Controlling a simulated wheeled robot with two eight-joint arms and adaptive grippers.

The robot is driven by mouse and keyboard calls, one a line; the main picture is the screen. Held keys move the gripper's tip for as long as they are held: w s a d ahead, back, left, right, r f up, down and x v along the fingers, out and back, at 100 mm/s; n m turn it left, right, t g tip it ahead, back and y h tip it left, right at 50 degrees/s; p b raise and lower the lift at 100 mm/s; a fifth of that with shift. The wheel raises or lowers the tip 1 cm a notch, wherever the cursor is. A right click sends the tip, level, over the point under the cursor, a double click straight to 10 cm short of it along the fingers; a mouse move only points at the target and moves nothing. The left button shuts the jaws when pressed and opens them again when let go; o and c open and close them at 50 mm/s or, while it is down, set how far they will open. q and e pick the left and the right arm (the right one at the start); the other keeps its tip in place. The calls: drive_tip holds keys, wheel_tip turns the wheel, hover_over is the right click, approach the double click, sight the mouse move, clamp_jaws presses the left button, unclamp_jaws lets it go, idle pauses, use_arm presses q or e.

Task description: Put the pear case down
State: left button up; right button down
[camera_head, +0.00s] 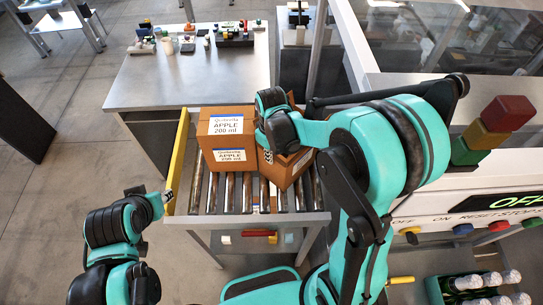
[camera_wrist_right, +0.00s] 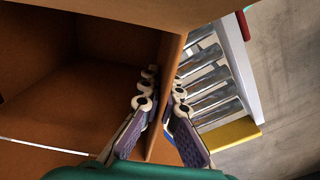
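Brown cardboard cases sit at the roller conveyor (camera_head: 228,205). Two at the left are stacked, and the apple case on top (camera_head: 228,122) and the lower one (camera_head: 230,165) both read "APPLE 200 ml". Right of them a brown case (camera_head: 289,174) stands turned at an angle under my right gripper; its name is not readable, so I cannot confirm it is the pear case. In the right wrist view its open inside (camera_wrist_right: 80,100) shows, and my right gripper (camera_wrist_right: 165,77) has a finger on each side of its wall, closed on it. My left gripper (camera_head: 167,197) is beside the yellow rail, fingers unclear.
A yellow rail (camera_head: 176,160) edges the conveyor's left side. A grey table (camera_head: 190,80) with small items stands behind. A machine with a signal tower (camera_head: 490,130) and control panel is at the right. A green crate of bottles (camera_head: 435,290) is at lower right.

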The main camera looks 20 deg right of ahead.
drive_tip(key=shift+f, duration=0.2)
drive_tip(key=c, duration=1.7)
unclamp_jaws()
drive_tip(key=shift+r, duration=0.1)
